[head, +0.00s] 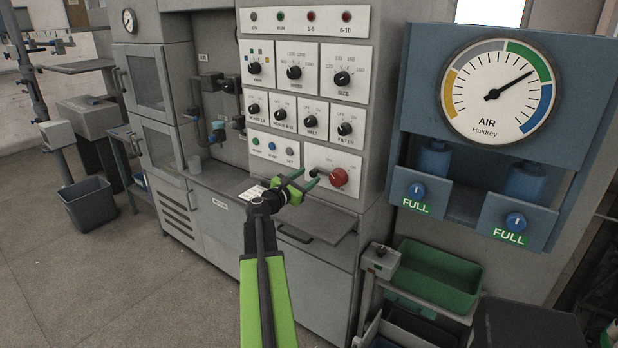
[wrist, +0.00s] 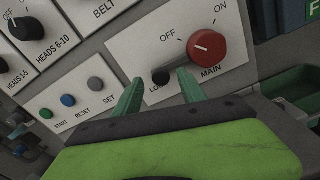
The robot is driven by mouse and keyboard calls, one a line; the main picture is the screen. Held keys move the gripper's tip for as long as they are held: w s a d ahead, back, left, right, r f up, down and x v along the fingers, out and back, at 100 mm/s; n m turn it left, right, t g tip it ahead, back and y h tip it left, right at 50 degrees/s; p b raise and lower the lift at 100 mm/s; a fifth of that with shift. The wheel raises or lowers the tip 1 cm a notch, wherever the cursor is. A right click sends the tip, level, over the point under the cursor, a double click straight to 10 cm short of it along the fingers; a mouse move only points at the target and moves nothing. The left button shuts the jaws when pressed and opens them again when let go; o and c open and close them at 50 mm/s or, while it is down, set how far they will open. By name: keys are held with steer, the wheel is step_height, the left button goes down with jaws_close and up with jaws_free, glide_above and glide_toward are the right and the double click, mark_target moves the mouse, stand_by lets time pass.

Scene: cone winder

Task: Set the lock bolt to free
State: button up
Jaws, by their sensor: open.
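The lock bolt (wrist: 160,76) is a short dark cylinder on a white panel, above a partly covered label beginning "LO". In the wrist view it stands between the tips of my gripper (wrist: 159,78). My gripper's two green fingers are apart, one on each side of it; I cannot tell whether either touches it. The red MAIN knob (wrist: 208,47) is just right of the bolt, its pale mark toward the left, below OFF. In the head view my gripper (head: 306,178) is at this panel, and the red knob (head: 338,177) is right of the fingertips.
START, RESET and SET buttons (wrist: 68,100) are left of the bolt. Rows of black selector knobs (head: 309,119) are above. The AIR gauge panel (head: 500,92) and a green bin (head: 436,272) are to the right.

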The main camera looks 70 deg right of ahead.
steer(key=shift+x, duration=0.85)
jaws_close()
stand_by(0.8)
